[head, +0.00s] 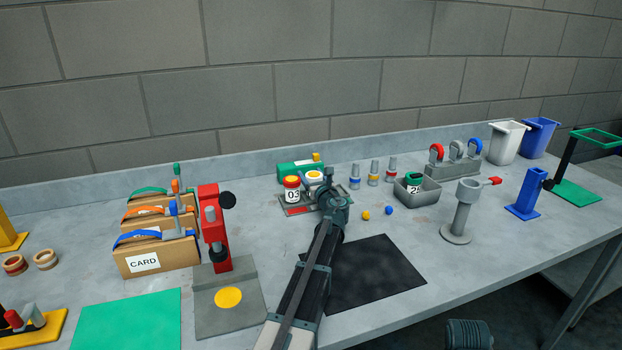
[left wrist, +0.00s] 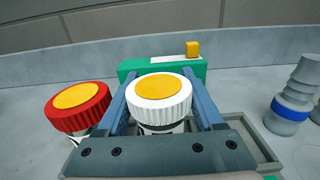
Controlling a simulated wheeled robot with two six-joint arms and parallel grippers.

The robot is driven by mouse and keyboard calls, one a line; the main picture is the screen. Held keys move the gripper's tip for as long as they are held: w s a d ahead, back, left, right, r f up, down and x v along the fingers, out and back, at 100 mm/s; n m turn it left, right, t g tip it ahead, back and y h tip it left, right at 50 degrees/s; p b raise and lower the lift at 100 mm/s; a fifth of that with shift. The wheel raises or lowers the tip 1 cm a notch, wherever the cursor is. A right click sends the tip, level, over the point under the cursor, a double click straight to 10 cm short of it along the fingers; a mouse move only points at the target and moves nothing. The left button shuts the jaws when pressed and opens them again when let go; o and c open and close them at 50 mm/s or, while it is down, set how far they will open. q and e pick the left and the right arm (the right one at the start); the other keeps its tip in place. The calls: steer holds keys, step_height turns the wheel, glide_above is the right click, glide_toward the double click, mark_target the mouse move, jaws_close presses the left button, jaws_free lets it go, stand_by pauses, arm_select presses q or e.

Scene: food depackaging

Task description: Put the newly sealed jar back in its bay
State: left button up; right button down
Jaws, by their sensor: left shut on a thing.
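A white-lidded jar (head: 314,176) with a yellow disc on its lid is held between the fingers of my left gripper (head: 322,186). It also shows in the left wrist view (left wrist: 160,97), upright between the two blue-grey fingers. A red-lidded jar (head: 292,188) marked 03 stands just left of it; its red lid is in the left wrist view (left wrist: 78,105). Both jars are at a grey tray (head: 288,212) with a red mark on its front. The held jar's base is hidden, so I cannot tell whether it touches the tray floor.
A green box (head: 294,170) with a yellow knob stands behind the jars. Several small grey posts with coloured bands (head: 373,178) stand to the right, near a grey bin (head: 415,194) holding a green-lidded jar. A black mat (head: 375,275) lies in front. A red press (head: 214,230) stands left.

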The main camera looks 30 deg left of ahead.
arm_select(q)
steer(key=shift+f, duration=0.1)
steer(key=o, duration=1.3)
steer(key=shift+c, duration=0.2)
steer(key=shift+s+d+r, duration=0.1)
steer(key=shift+r, duration=0.1)
steer(key=v, duration=1.1)
steer(key=shift+s+d, duration=0.25)
steer(key=shift+d, duration=0.05)
